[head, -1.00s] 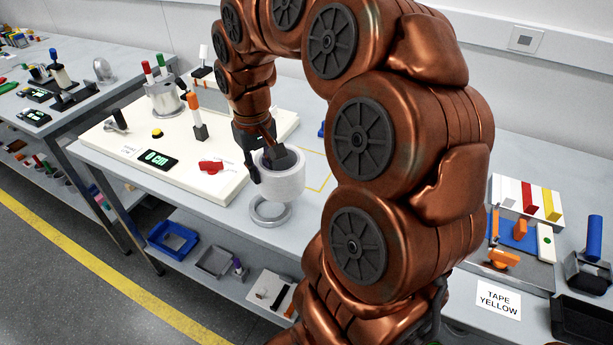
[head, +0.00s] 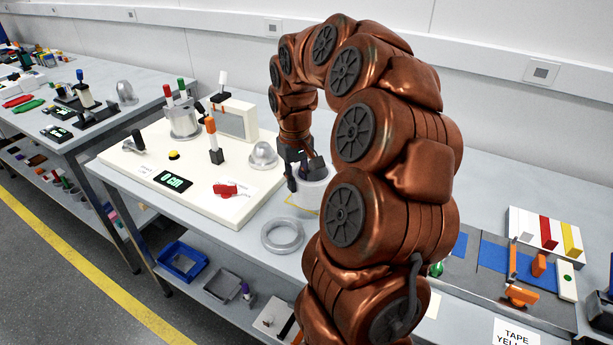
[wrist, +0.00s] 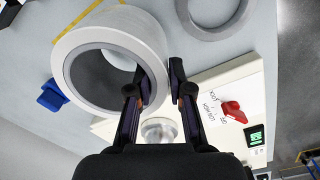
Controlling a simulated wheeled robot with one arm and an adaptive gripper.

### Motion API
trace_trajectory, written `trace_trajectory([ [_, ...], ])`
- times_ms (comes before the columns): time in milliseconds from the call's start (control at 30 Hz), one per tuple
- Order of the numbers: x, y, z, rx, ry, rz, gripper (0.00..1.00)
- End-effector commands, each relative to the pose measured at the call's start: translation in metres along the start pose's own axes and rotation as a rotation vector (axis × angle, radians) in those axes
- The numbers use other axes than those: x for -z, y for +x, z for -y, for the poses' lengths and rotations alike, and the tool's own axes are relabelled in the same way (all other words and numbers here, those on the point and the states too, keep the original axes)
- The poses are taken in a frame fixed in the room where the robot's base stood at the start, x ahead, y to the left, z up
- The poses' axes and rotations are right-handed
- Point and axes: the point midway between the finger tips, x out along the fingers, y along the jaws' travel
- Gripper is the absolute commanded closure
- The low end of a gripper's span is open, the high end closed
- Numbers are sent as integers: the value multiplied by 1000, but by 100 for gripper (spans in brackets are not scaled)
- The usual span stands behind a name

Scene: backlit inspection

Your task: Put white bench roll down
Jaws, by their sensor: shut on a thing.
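The white bench roll (head: 313,190) is a thick white cylinder, partly hidden behind my arm in the head view. In the wrist view the roll (wrist: 147,38) shows its open end and hollow core. My gripper (head: 300,170) is shut on the roll's wall, with one finger inside the core and one outside; the gripper also shows in the wrist view (wrist: 156,80). The roll is at a yellow tape outline (head: 298,204) on the bench. I cannot tell if its bottom touches the bench.
A grey ring (head: 283,235) lies on the bench in front of the roll. A cream board (head: 150,168) with a red knob (head: 225,189) and a metal dome (head: 263,155) is to the left. A blue object (wrist: 53,96) shows beside the roll in the wrist view.

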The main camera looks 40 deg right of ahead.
Motion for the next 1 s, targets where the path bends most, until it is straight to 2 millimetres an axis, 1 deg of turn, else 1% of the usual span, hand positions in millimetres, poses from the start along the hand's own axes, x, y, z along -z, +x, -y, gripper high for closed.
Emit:
trace_trajectory([
  [33,5,-1,-8,-1,2,0,100],
  [200,20,2,-29,0,3,0,100],
  [400,29,5,-44,-1,2,-1,100],
  [567,30,8,-46,-2,1,0,100],
  [667,30,16,-45,-1,-1,2,100],
  [833,30,35,-45,-1,0,0,100],
  [900,30,39,-45,-1,1,-2,100],
  [1000,30,40,-45,-2,1,-3,100],
])
